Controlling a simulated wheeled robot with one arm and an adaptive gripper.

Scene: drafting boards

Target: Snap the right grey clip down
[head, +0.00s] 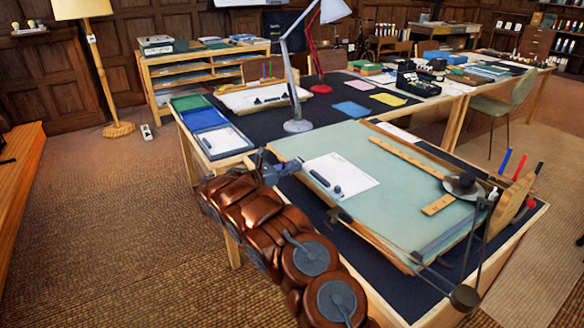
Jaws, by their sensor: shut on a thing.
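The drafting board (410,205) lies tilted on the near desk, with a pale green surface. My gripper (276,172) is at the board's left corner, at the end of my brown arm. It is shut on a small grey part there that looks like a clip; the fingers largely hide it, and I cannot tell its angle. A small dark grey fitting (335,214) shows on the board's near left edge, to the right of my gripper. A white sheet (341,177) with a dark pen and small items lies on the board just right of my gripper.
A wooden straightedge (408,158) and a dark jointed arm with a round weight (464,297) occupy the board's right side. A grey desk lamp (297,125) stands behind my gripper. Blue and green trays (208,118) lie on the desk's left end.

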